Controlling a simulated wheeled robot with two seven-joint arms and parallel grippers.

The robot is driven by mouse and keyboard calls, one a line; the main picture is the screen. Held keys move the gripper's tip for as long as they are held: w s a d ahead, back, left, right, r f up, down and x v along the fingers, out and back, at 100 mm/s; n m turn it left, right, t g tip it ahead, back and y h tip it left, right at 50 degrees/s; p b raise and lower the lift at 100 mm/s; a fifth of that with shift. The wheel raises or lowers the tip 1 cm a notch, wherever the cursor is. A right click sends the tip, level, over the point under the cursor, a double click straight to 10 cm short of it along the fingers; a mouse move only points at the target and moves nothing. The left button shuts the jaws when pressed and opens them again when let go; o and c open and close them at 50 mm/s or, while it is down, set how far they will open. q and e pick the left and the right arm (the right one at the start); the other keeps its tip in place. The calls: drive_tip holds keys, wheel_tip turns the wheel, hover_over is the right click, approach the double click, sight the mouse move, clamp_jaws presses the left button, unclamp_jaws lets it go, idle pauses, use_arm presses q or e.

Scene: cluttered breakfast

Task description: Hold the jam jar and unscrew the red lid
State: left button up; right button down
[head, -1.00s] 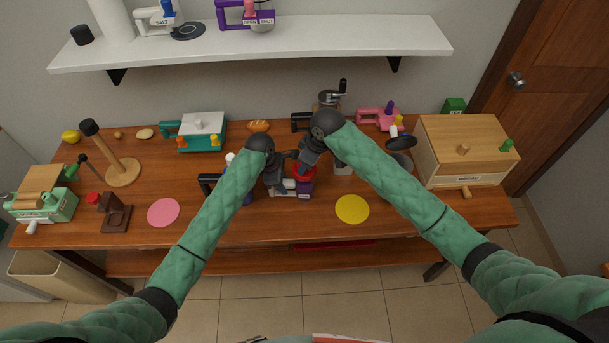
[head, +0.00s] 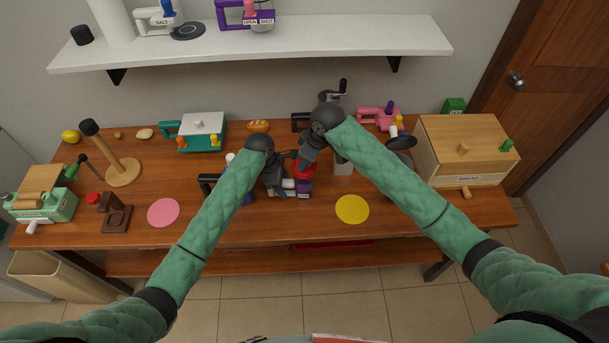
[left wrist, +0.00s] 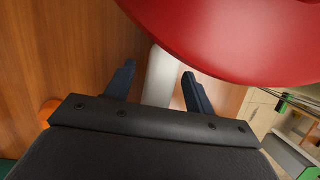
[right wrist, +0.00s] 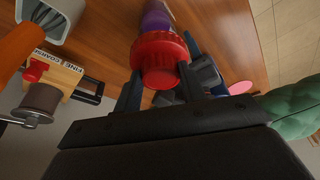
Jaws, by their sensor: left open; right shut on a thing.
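The red lid (head: 303,170) is at the middle of the table, above the purple jam jar (head: 305,186). My right gripper (head: 300,164) is shut on the red lid. In the right wrist view, the lid (right wrist: 160,58) sits between the fingers (right wrist: 162,78), with the purple jar (right wrist: 157,20) beyond it. I cannot tell whether lid and jar still touch. My left gripper (head: 279,189) is open, just left of the jar. In the left wrist view, a large red surface (left wrist: 235,35) fills the upper right. A pale upright piece (left wrist: 160,78) shows between the open fingers (left wrist: 155,82).
A yellow disc (head: 352,209) lies right of the jar and a pink disc (head: 163,212) lies left. A grinder with a crank (head: 331,97) stands behind my right gripper. A wooden bread box (head: 465,150) stands at the right. The front table strip is mostly clear.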

use_arm(q)
drive_tip(key=shift+v, duration=3.1)
drive_tip(key=shift+a+r, duration=0.15)
drive_tip(key=shift+r, duration=0.5)
drive_tip(key=shift+r, duration=0.15)
drive_tip(key=v, duration=1.1)
drive_tip(key=shift+r, duration=0.35)
drive_tip(key=shift+a+f, duration=0.1)
drive_tip(key=shift+a, duration=0.05)
use_arm(e)
drive_tip(key=shift+f, duration=0.1)
